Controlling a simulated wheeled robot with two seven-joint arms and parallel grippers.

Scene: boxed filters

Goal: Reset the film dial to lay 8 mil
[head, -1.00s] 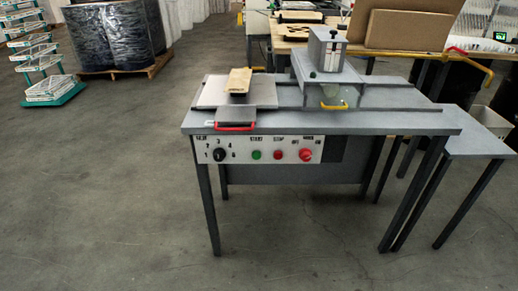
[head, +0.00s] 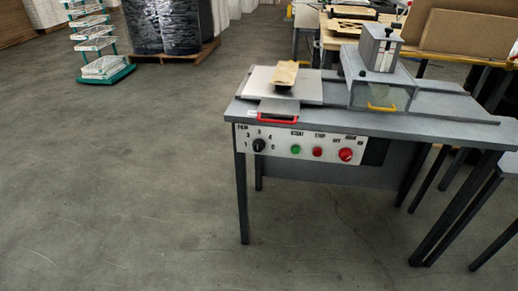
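The film dial (head: 259,146) is a black round knob at the left end of the white control panel (head: 278,152) on the front of a grey machine table. Small numbers stand around the knob. Its pointer setting is too small to read for certain. To its right on the panel are a green start button (head: 296,149), a red stop button (head: 317,152) and a larger red knob (head: 345,154). Neither of my grippers shows in the head view.
The table top (head: 440,125) carries a flat plate (head: 310,86) with a tan piece (head: 285,73) on it, a red handle (head: 277,120) and a grey press unit (head: 380,47) with a yellow handle (head: 382,108). Open floor (head: 120,180) lies left and in front. A green-based rack (head: 108,75) stands back left.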

